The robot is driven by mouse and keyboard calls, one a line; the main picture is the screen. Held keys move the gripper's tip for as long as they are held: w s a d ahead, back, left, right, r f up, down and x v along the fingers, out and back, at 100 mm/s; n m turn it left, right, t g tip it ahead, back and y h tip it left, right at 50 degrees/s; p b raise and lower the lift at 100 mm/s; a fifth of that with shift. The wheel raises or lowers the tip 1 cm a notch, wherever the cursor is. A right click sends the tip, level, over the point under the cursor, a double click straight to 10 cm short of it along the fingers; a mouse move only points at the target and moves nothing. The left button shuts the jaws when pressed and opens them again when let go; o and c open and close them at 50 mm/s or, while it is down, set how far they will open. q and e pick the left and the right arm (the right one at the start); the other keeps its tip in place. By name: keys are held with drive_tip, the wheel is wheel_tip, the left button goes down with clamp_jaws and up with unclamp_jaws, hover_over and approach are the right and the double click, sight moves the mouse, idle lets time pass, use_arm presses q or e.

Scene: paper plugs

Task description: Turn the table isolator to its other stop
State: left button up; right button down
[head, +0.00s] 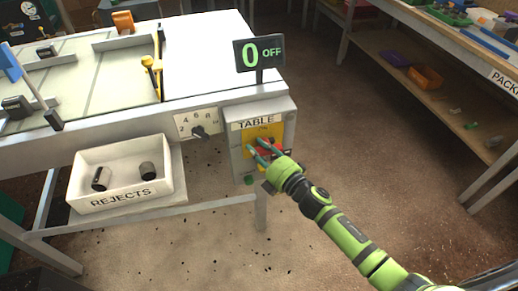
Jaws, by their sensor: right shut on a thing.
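The table isolator is a grey box labelled TABLE (257,124) on the front right end of the white table. It has a yellow plate (252,136) with a red handle (269,144) on it. My right gripper (258,148) is at the plate with its teal fingers shut on the red handle. The fingers and wrist hide part of the handle, so its exact angle is hard to tell. A dark sign (259,54) above the box reads "0 OFF" in green. My left gripper is not in view.
A numbered dial (200,131) sits left of the isolator. A white REJECTS bin (120,196) with two dark cylinders hangs below it. A shelf labelled PACK (503,82) stands at the right. The brown floor between is open.

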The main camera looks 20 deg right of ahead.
drive_tip(key=shift+s+a+f, duration=0.2)
drive_tip(key=shift+f, duration=0.3)
drive_tip(key=c, duration=1)
unclamp_jaws()
drive_tip(key=shift+r, duration=0.1)
drive_tip(key=shift+w+d+r, duration=0.1)
drive_tip(key=shift+w, duration=0.05)
drive_tip(key=v, duration=1.2)
drive_tip(key=shift+r, duration=0.1)
